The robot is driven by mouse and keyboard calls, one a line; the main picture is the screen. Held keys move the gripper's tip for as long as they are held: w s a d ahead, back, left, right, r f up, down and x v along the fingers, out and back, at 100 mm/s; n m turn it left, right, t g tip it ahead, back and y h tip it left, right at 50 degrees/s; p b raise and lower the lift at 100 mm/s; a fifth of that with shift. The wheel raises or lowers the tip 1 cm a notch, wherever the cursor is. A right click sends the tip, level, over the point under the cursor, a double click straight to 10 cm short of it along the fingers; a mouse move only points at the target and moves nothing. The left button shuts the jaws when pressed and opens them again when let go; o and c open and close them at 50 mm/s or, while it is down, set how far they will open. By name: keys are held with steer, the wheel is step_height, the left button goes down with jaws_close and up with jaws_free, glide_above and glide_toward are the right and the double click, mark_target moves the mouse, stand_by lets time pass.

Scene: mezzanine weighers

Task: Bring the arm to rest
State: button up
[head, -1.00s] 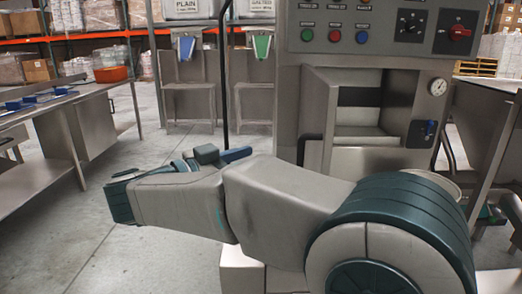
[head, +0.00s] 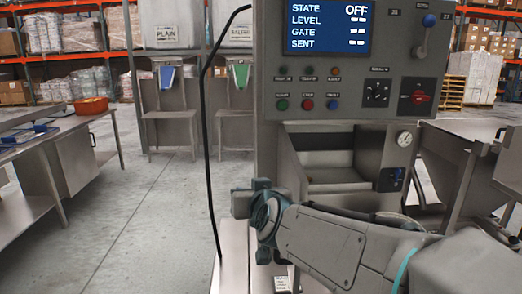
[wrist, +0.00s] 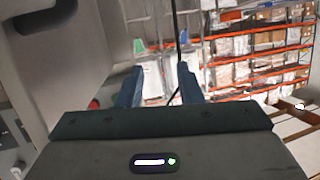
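My arm (head: 330,245) reaches in from the lower right in the head view, low in front of the grey machine (head: 264,60). Its end stands left of the machine's open bay, and the fingers cannot be made out there. In the wrist view my gripper (wrist: 158,82) shows two blue fingers set well apart. Nothing is held between them; the dark cable and shelves show behind the gap.
The machine's screen (head: 328,26) reads STATE OFF. A black cable (head: 205,110) hangs at its left side. A steel bench (head: 75,160) with an orange tub (head: 92,105) stands left. Weighers with blue (head: 167,76) and green (head: 241,74) chutes stand behind. Floor between is clear.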

steer(key=s+d+f+m+g+h+p, duration=0.1)
steer(key=s+d+f+g+p, duration=0.3)
steer(key=s+d, duration=0.4)
steer(key=s+d+f+m+g+h+p, duration=0.1)
steer(key=s+d+f+g+h+p, duration=0.2)
steer(key=s+d+g, duration=0.4)
steer(key=s+d+f+p, duration=0.1)
steer(key=s+d, duration=0.1)
steer(key=s, duration=0.4)
steer(key=shift+s, duration=0.3)
